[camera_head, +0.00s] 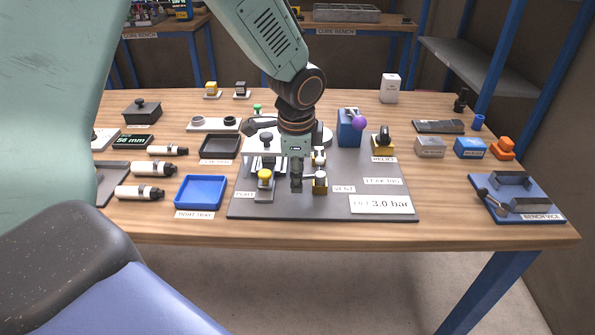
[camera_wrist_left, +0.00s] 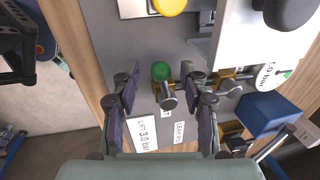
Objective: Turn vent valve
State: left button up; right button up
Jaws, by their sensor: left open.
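The vent valve (camera_head: 319,182) is a small brass fitting with a darker top, beside the VENT label (camera_head: 343,189) on the grey panel (camera_head: 240,210). My left gripper (camera_head: 297,180) points down just left of it in the head view, fingers over the panel. In the left wrist view the gripper (camera_wrist_left: 163,82) is open. A green knob (camera_wrist_left: 160,71) and a grey round-ended brass fitting (camera_wrist_left: 167,101) show between its fingers. I cannot tell whether a finger touches them. My right gripper is in neither view.
A yellow-topped button (camera_head: 264,176) stands left of the gripper. A blue block with a purple knob (camera_head: 349,130) and the relief valve (camera_head: 382,142) stand behind right. A blue tray (camera_head: 201,191) is left of the panel.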

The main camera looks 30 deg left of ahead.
pick_arm(q)
grip_shut()
dwell(0.5)
jog(key=n+p, duration=0.1)
jog(key=s+d+n+p, duration=0.1)
jog(key=n, duration=0.1)
jog(key=shift+d+r+n+g+y, duration=0.15)
jog(key=shift+n+g+y, duration=0.15)
jog(key=d+n+p, duration=0.1)
jog(key=n, duration=0.1)
jog(key=d+n+p, duration=0.1)
jog(key=n, duration=0.1)
jog(key=shift+s+n+g, duration=0.2)
jog(key=shift+n+g, duration=0.1)
jog(key=n, duration=0.1)
jog(key=d+n+p, duration=0.1)
jog(key=n+p, duration=0.1)
jog(key=shift+w+d+n+g+y, duration=0.15)
jog(key=shift+d+n+g+y, duration=0.15)
jog(key=shift+g, duration=0.1)
jog(key=shift+w+d+n+g+p, duration=0.2)
jog(key=shift+d+n+p, duration=0.25)
jog(key=shift+n, duration=0.6)
jog(key=shift+w+d+n+g+p, duration=0.2)
jog(key=shift+d+n+p, duration=0.2)
jog(key=shift+n, duration=0.65)
